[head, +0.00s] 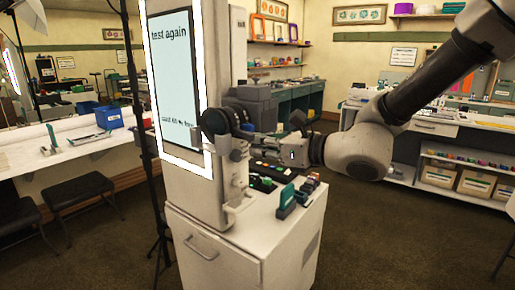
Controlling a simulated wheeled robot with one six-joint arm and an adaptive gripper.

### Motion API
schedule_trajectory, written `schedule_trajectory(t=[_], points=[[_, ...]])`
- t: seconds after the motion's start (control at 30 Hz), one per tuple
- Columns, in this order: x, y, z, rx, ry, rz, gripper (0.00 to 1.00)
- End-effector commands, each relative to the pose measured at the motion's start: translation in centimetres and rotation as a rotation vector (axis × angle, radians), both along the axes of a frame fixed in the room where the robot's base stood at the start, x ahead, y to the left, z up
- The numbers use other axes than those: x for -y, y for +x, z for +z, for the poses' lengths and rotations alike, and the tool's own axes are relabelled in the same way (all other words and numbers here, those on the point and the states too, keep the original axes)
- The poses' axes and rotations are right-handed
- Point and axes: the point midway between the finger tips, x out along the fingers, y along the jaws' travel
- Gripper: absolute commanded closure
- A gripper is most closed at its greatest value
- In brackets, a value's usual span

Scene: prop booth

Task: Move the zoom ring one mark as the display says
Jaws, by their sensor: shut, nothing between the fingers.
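The display (175,75) stands upright on a white cabinet at left centre. It reads "test again" at the top, with a smaller line at the bottom that I cannot read surely. A dark round part with blue on it (214,122) sticks out at the display's lower right; it looks like the lens with the zoom ring, but its marks are too small to read. My gripper (256,139) comes in from the right, just right of this part, shut and empty. Whether it touches the ring I cannot tell.
The white cabinet top (262,212) holds a dark tray with small coloured items (272,170) and green and dark blocks (288,200) below my gripper. A grey boxy device (252,102) stands behind. Open floor lies to the right, before the shelves (465,178).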

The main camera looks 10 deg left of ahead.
Motion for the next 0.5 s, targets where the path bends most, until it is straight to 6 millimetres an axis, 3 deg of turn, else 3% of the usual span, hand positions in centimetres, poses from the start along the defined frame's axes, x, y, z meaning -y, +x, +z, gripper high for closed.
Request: schedule_trajectory(t=[0.5], points=[[0.9,-0.4,2.5,0.000,0.001,0.000,1.00]])
